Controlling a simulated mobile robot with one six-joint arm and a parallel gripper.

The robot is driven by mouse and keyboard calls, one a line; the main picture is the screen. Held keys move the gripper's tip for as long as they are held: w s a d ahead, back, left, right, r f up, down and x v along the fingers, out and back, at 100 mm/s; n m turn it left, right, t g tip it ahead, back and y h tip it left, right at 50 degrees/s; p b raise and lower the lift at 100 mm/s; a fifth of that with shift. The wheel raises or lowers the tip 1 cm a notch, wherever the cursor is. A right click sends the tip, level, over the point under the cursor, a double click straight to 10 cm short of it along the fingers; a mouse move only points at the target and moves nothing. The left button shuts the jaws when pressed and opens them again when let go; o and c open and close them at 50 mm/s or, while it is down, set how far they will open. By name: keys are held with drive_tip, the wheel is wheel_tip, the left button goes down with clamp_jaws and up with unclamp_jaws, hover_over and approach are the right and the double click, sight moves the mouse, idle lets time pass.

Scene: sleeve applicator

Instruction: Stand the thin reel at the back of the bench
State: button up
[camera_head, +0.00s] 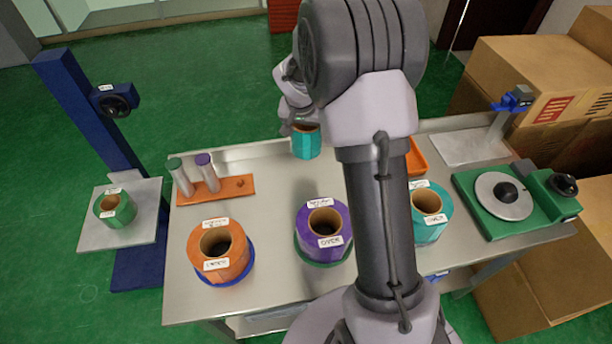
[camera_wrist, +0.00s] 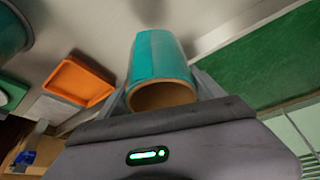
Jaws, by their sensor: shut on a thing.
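The thin reel (camera_head: 306,144) is a small teal roll with a brown core, near the back edge of the bench (camera_head: 265,165). My gripper (camera_head: 299,122) is shut on it from above and behind. In the wrist view the teal reel (camera_wrist: 160,58) sits between the two fingers, its open brown core end toward the camera. The reel looks roughly upright in the head view. I cannot tell whether its lower end touches the bench or hangs just above it. My arm hides part of the bench middle.
Wide orange (camera_head: 219,254), purple (camera_head: 322,232) and teal (camera_head: 428,212) reels stand along the front. An orange rack (camera_head: 233,189) with two tubes is at the back left. An orange tray (camera_wrist: 78,80) and a green turntable device (camera_head: 512,202) are right. Bare bench lies left of the held reel.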

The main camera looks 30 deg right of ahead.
wheel_tip(320, 180, down, 11)
drive_tip(key=b, duration=0.4)
drive_tip(key=shift+b, duration=0.3)
drive_tip(key=o, duration=1.6)
drive_tip(key=shift+c, duration=0.2)
